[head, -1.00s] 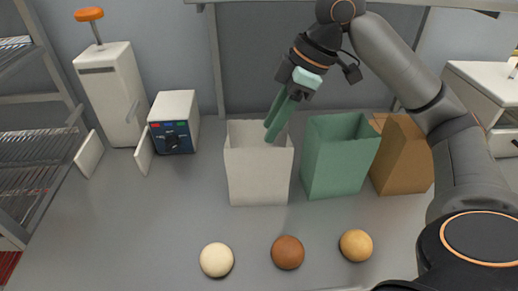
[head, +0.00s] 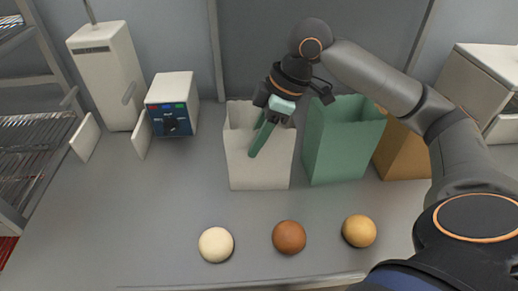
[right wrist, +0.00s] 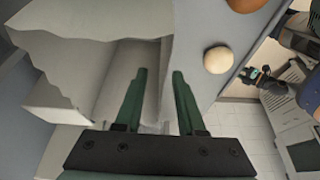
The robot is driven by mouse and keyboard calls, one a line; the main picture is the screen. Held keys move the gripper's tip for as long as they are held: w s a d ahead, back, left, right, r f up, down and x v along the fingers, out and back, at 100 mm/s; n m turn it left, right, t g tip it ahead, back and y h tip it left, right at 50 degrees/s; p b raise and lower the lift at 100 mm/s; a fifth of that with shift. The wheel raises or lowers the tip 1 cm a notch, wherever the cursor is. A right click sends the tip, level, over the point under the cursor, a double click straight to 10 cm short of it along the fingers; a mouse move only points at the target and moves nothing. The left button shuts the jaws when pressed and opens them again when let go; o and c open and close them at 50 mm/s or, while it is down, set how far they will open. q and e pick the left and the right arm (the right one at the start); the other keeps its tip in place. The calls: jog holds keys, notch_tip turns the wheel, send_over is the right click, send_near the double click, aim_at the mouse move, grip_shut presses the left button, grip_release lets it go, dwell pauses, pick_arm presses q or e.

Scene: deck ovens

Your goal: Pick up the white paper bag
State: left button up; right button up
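The white paper bag (head: 260,172) stands upright and open-topped on the counter in the head view. It also fills the left of the right wrist view (right wrist: 80,75), with its jagged rim. My right gripper (head: 256,148) is open with green fingers at the bag's front rim. One finger shows in front of the front face; the other goes down behind the rim, its tip hidden. In the right wrist view the fingers (right wrist: 158,75) are apart, with the bag's front wall between them. My left gripper (right wrist: 258,75) seems to show small in the right wrist view, its fingers unclear.
A green bag (head: 340,150) stands close right of the white bag, and a brown bag (head: 402,153) is beyond it. Several round buns, one pale (head: 216,245), lie in front. A small control box (head: 172,105) stands left. A wire rack (head: 25,140) is far left.

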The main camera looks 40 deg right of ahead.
jog(key=shift+w+a+f, duration=0.1)
jog(key=shift+a+f, duration=0.15)
jog(key=shift+f, duration=0.45)
jog(key=shift+f+p, duration=0.2)
jog(key=shift+p, duration=0.15)
jog(key=shift+c, duration=0.3)
grip_shut()
dwell(1.2)
